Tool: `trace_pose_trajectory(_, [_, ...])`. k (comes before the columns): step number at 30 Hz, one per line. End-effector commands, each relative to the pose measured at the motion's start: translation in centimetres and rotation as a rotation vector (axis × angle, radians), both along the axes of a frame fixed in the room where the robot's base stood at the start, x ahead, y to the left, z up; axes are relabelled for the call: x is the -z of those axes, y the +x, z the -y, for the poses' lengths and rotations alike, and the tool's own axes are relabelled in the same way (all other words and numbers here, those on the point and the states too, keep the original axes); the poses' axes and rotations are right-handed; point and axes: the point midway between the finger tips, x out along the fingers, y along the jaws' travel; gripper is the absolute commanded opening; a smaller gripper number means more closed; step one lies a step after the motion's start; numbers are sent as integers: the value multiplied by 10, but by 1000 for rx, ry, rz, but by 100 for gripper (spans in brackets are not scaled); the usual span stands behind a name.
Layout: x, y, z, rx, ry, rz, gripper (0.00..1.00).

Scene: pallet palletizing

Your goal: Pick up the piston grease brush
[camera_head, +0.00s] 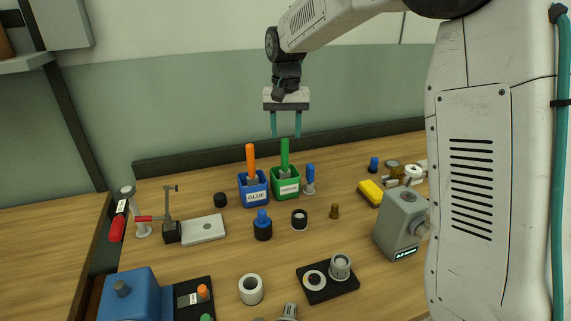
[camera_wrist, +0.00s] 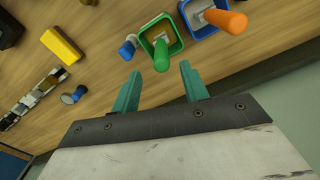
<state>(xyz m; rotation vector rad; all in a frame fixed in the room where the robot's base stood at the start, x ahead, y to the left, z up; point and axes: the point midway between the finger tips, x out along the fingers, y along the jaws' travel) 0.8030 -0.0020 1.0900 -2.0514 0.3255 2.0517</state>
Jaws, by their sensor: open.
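A brush with a green handle (camera_head: 285,153) stands upright in a green box (camera_head: 286,190) whose small label I cannot read clearly. The green handle (camera_wrist: 161,55) also shows in the wrist view, rising out of the green box (camera_wrist: 147,42). My gripper (camera_head: 286,135) is open and empty, fingers pointing down, above the handle. In the wrist view the handle's end lies just beyond the gap between the fingertips (camera_wrist: 160,70), and I see no contact. The frames do not settle whether this is the piston grease brush.
Close left stands a blue box (camera_head: 255,195) marked GLUE with an orange-handled brush (camera_head: 250,155). Close right stands a small blue-handled brush (camera_head: 310,176). A grey device (camera_head: 400,222) and yellow block (camera_head: 370,192) are farther right.

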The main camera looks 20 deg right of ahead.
Motion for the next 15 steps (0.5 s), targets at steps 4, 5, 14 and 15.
trace_pose_trajectory(4, [21, -2, -3, -1, 0, -4, 45])
trace_pose_trajectory(5, [26, -1, -3, -1, 0, -3, 45])
trace_pose_trajectory(14, [52, -1, -4, -1, 0, 0, 45])
trace_pose_trajectory(15, [52, -1, -4, -1, 0, 1, 45])
